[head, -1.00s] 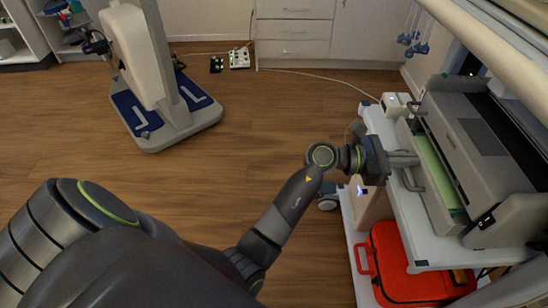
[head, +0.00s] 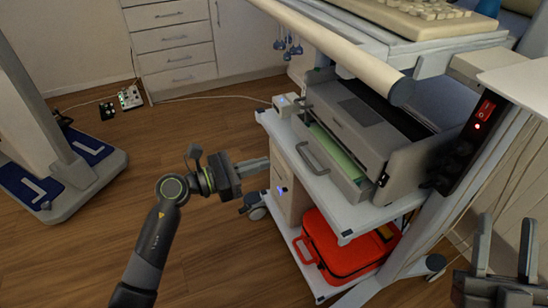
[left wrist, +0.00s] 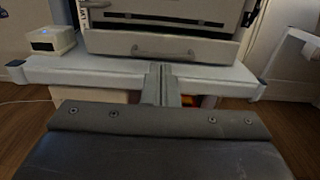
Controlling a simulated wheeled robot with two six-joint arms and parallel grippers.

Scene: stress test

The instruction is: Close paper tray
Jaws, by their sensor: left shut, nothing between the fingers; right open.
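The grey printer (head: 372,118) stands on the cart's white upper shelf. Its paper tray (head: 347,178) sticks out at the front, with a green strip (head: 337,151) showing between the tray front and the printer body. The tray's bar handle (head: 312,159) faces left; in the left wrist view the tray front (left wrist: 205,50) is straight ahead. My left gripper (head: 266,163) is shut and empty, apart from the handle and to its left; its fingers also show in the left wrist view (left wrist: 160,70). My right gripper (head: 505,248) is open and empty at the lower right.
A small white device (head: 287,104) sits at the shelf's far corner. A red case (head: 345,250) lies on the lower shelf. A roll (head: 335,45) and a keyboard (head: 430,8) are above the printer. A power strip (head: 470,140) hangs right.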

